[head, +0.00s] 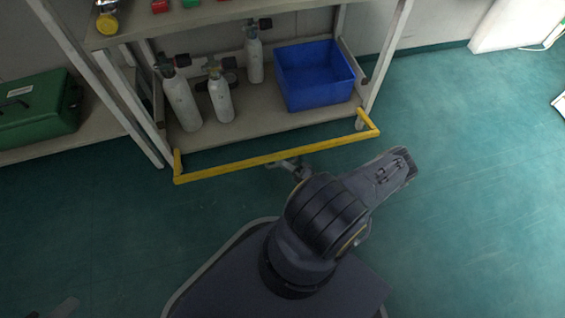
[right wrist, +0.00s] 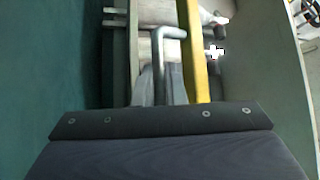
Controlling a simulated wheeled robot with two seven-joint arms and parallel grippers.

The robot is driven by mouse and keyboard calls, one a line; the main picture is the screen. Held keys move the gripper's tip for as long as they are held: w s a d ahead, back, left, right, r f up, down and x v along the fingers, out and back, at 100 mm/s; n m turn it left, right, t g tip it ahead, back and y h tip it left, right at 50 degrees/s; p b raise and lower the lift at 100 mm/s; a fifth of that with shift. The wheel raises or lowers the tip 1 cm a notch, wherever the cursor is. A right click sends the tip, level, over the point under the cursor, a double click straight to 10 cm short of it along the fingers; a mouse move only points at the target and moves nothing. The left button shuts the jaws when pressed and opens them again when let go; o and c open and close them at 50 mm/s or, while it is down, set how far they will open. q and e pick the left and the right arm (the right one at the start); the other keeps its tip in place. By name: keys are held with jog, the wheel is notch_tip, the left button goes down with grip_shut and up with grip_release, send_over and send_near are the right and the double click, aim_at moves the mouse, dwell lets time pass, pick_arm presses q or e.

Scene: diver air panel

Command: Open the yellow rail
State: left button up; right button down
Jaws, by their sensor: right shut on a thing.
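The yellow rail (head: 235,167) is a U-shaped bar in front of the lower shelf, sticking out past its front edge, with short arms at both ends. In the right wrist view the yellow rail (right wrist: 194,60) runs just right of the fingers. A grey bent handle (right wrist: 170,33) stands beside it and reaches toward it. My right gripper (head: 285,164) is at the middle of the rail in the head view. In the right wrist view my right gripper (right wrist: 161,85) is shut on the grey handle's straight part. My left gripper is not clearly visible.
The lower shelf (head: 250,122) holds several grey cylinders (head: 181,100) and a blue crate (head: 315,75). A green case (head: 38,110) sits on the left shelf. A shelf post (head: 388,60) stands at the right. The teal floor (head: 480,190) at the right is clear.

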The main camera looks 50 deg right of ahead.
jog(key=shift+f, duration=0.1)
dwell(0.4)
jog(key=c, duration=1.5)
grip_release()
jog(key=shift+s, duration=0.1)
jog(key=v, duration=0.7)
jog(key=shift+s+d+f+p, duration=0.2)
jog(key=shift+s+p, duration=0.05)
jog(key=shift+p, duration=0.15)
